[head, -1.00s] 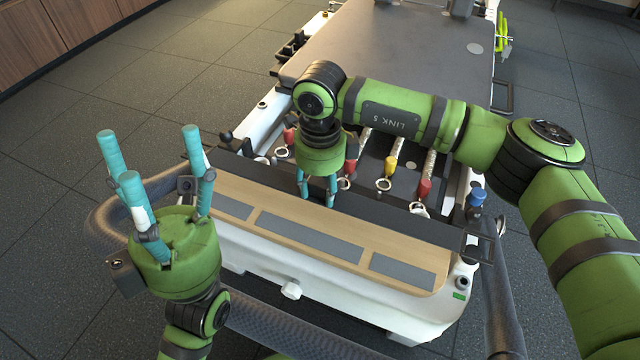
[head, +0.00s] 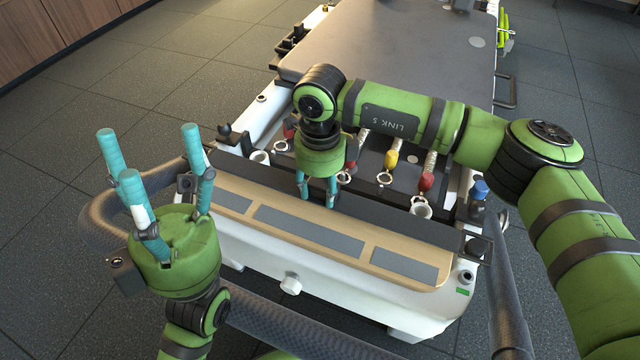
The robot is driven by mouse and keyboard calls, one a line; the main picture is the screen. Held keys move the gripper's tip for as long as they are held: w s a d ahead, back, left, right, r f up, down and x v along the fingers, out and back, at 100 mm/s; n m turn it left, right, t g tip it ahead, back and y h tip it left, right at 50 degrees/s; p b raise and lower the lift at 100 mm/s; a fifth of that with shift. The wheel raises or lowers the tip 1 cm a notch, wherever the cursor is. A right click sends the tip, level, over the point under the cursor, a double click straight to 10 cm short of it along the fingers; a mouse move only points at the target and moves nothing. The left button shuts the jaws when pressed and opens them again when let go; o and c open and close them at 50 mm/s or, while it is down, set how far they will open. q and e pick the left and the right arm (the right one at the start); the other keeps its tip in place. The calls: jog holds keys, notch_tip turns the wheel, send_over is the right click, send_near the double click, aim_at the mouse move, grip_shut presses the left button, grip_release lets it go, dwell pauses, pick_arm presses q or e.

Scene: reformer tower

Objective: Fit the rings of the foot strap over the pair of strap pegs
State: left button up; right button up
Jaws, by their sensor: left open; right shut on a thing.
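A long dark band (head: 395,227), which looks like the foot strap, lies across the machine's near end behind the wooden footboard. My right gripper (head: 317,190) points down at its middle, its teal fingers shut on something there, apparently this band. A white round fitting (head: 259,157) stands at the left behind the band and another (head: 421,208) at the right. I cannot tell whether these are the pegs or the rings. My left gripper (head: 160,190) is open and empty, its fingers pointing up, left of the footboard and apart from the band.
The wooden footboard (head: 310,215) with grey pads is in front. Springs with red and yellow ends, such as the yellow one (head: 391,159), lie behind the band. A blue knob (head: 480,189) stands at the right and a black post (head: 225,131) at the left.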

aim_at(321, 187)
jog(key=shift+f+b, duration=0.35)
jog(key=shift+f, duration=0.2)
jog(key=o, duration=1.4)
jog(key=shift+c, duration=0.2)
jog(key=shift+r, duration=0.15)
notch_tip(321, 187, up, 12)
jog(key=shift+s, duration=0.1)
